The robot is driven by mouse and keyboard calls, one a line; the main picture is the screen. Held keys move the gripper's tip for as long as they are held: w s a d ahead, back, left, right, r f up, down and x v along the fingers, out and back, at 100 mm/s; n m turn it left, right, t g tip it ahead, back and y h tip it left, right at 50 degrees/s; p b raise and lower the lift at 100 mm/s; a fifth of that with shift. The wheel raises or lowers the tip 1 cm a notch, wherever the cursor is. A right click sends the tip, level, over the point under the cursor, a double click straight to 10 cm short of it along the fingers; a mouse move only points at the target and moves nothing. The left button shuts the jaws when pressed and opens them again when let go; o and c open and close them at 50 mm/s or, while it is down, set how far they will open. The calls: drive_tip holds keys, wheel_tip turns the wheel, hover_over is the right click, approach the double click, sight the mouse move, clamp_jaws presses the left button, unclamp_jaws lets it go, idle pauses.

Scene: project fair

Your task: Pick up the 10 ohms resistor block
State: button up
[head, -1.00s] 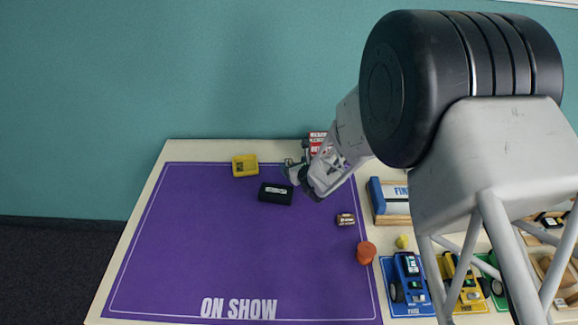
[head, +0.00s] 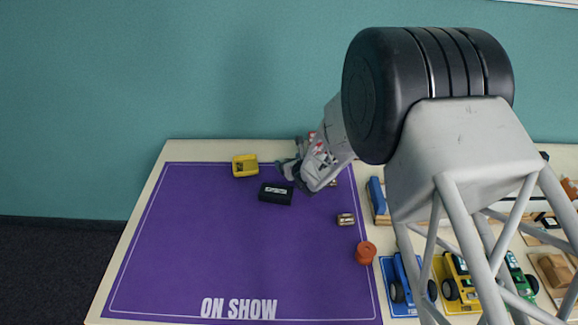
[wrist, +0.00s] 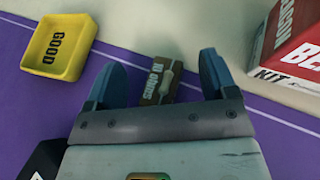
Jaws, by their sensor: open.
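The 10 ohms resistor block (wrist: 158,82), brown with a pale label strip, lies between the two blue fingers of my gripper (wrist: 159,66) in the wrist view. The fingers are open, with a gap on each side of the block. The near end of the block runs close to the gripper's front bar. In the head view my gripper (head: 287,169) is near the back edge of the purple mat (head: 190,240), and I cannot make out this block there.
A yellow tray marked GOOD (wrist: 58,47) is left of my gripper, and a red kit box (wrist: 293,48) is right. A black block (head: 276,193), a small brown block (head: 346,219) and an orange-red spool (head: 366,253) stand nearby. The mat's left is clear.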

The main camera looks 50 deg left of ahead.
drive_tip(key=shift+c, duration=0.2)
drive_tip(key=c, duration=1.4)
drive_tip(key=shift+o, duration=0.2)
wheel_tip(320, 180, up, 10)
